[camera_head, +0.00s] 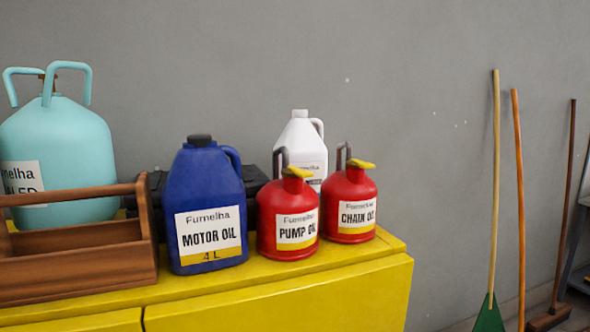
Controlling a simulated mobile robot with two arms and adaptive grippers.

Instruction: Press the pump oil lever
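The pump oil can (282,232) is red with a white and yellow label reading "PUMP OIL". It stands upright on the yellow cabinet, near its front edge. Its yellow lever (298,172) sits at the top and points to the right, with a dark curved handle (280,158) beside it on the left. A similar red can labelled "CHAIN OIL" (350,213) stands just to its right and a little behind. Neither of my grippers shows in the head view.
The yellow cabinet (300,300) also holds a blue motor oil jug (203,192), a wooden caddy (72,262), a teal tank (75,145), a white jug (300,135) and a dark case (253,180). Poles (519,190) and brooms lean on the wall at right.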

